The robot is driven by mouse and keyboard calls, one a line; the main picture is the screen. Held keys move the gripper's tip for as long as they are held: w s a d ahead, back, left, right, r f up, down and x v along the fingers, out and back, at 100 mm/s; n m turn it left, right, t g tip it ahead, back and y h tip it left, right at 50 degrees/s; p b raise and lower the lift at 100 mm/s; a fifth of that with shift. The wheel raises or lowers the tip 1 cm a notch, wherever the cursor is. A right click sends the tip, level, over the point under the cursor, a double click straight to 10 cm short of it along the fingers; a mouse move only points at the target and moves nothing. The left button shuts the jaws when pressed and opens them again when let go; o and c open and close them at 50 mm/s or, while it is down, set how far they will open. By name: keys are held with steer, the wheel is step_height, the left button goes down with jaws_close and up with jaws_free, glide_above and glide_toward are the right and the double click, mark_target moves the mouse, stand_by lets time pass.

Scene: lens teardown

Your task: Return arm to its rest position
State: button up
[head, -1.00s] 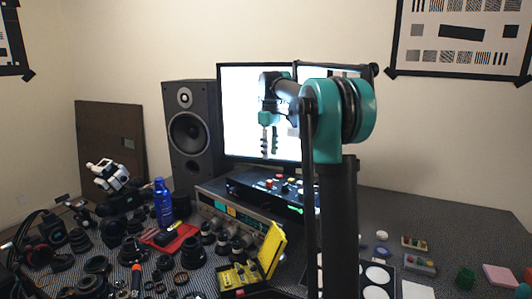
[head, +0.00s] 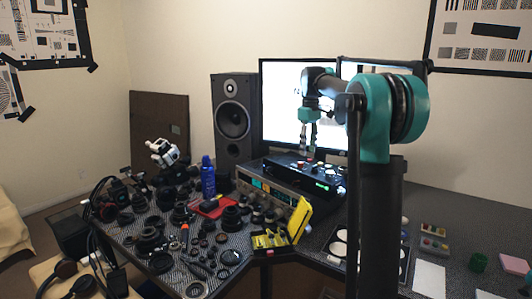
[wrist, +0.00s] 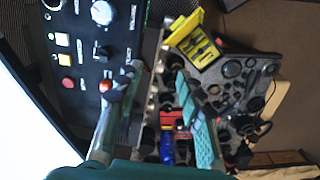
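My arm stands upright at the right of the head view, with a teal joint at its top. My gripper (head: 309,137) hangs down from it, in front of the bright monitor and above the dark control box (head: 300,172). In the wrist view the two fingers of my gripper (wrist: 158,100) are spread apart with nothing between them. Below the fingers, the wrist view shows the control box's knobs and buttons at the left and the cluttered desk at the right.
A black speaker (head: 233,120) and a monitor (head: 285,105) stand at the back. An open yellow case (head: 299,219), a blue bottle (head: 208,178), a red mat (head: 212,207) and several lens parts crowd the desk. Headphones (head: 68,275) lie at the front left.

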steer(key=s+d+f+m+t, duration=0.1)
steer(key=s+f+m, duration=0.3)
steer(key=s+f, duration=1.1)
steer(key=s+d+f+m+t, duration=0.2)
steer(key=s+f+m+t, duration=0.1)
steer(key=s+f, duration=1.2)
steer(key=s+m, duration=0.1)
steer(key=s, duration=0.4)
steer(key=shift+m, duration=0.4)
